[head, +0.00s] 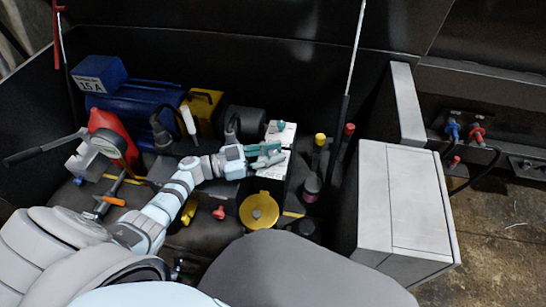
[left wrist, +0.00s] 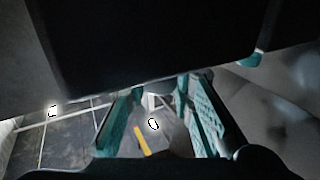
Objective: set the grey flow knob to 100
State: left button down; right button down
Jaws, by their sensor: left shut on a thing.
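My left gripper (head: 268,155) reaches in from the left to the near side of a block with a white top (head: 281,134). Its teal fingers also show in the left wrist view (left wrist: 160,115), closed on a small grey rounded part. This part, which looks like the grey flow knob (left wrist: 155,88), sits under a large dark body and is mostly hidden. In the head view the fingers cover the knob, and I cannot read its scale or setting. My right gripper is not in view.
A blue motor (head: 135,105), a red container (head: 112,135) and a round yellow cap (head: 259,211) crowd the dark bay. Red-topped and yellow-topped parts stand right of the block. A grey box (head: 400,205) stands further right. Thin upright rods rise nearby.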

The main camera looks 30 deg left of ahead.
pick_arm(q)
jog(key=c, duration=1.4)
grip_release()
jog(key=v, duration=1.2)
jog(key=shift+a, duration=0.1)
